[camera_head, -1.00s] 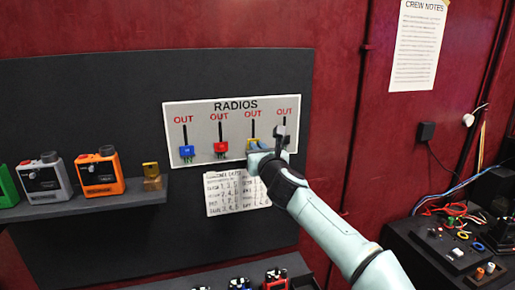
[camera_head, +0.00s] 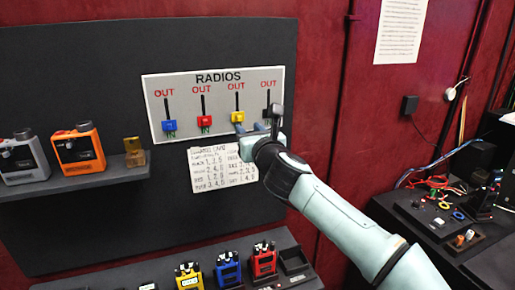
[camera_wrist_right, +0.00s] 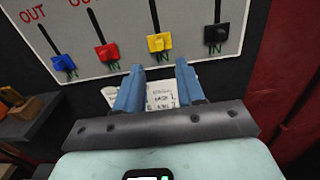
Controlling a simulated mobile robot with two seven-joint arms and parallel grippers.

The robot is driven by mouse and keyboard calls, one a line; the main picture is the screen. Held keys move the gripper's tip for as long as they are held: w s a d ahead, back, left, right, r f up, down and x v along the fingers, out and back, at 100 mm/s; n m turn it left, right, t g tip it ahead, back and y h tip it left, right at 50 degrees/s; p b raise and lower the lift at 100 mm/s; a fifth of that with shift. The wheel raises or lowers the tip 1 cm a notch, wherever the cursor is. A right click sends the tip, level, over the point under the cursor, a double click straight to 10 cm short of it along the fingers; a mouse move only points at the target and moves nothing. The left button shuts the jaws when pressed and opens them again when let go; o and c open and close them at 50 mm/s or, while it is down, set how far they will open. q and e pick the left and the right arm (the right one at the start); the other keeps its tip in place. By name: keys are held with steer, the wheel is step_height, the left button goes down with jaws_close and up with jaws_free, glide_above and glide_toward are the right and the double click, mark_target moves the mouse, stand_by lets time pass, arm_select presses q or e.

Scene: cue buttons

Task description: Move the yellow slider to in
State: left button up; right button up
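The yellow slider (camera_head: 238,116) is at the bottom of its slot on the white RADIOS panel (camera_head: 152,80), beside its green IN mark. It also shows in the right wrist view (camera_wrist_right: 159,42), ahead of the gap between my fingers. My right gripper (camera_head: 253,130) is open, just below and right of the yellow slider. In the right wrist view its two blue fingers (camera_wrist_right: 160,82) are apart with nothing between them, and they appear clear of the slider. My left gripper is not in view.
Blue (camera_head: 169,125), red (camera_head: 203,120) and black (camera_wrist_right: 216,33) sliders also sit low in their slots. A paper note (camera_head: 210,172) hangs below the panel. A shelf with radios (camera_head: 78,147) is at left, and more radios (camera_head: 262,260) stand below.

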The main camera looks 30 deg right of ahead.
steer(key=b+v, duration=0.1)
steer(key=v, duration=0.5)
steer(key=shift+s, duration=0.25)
steer(key=shift+f, duration=0.1)
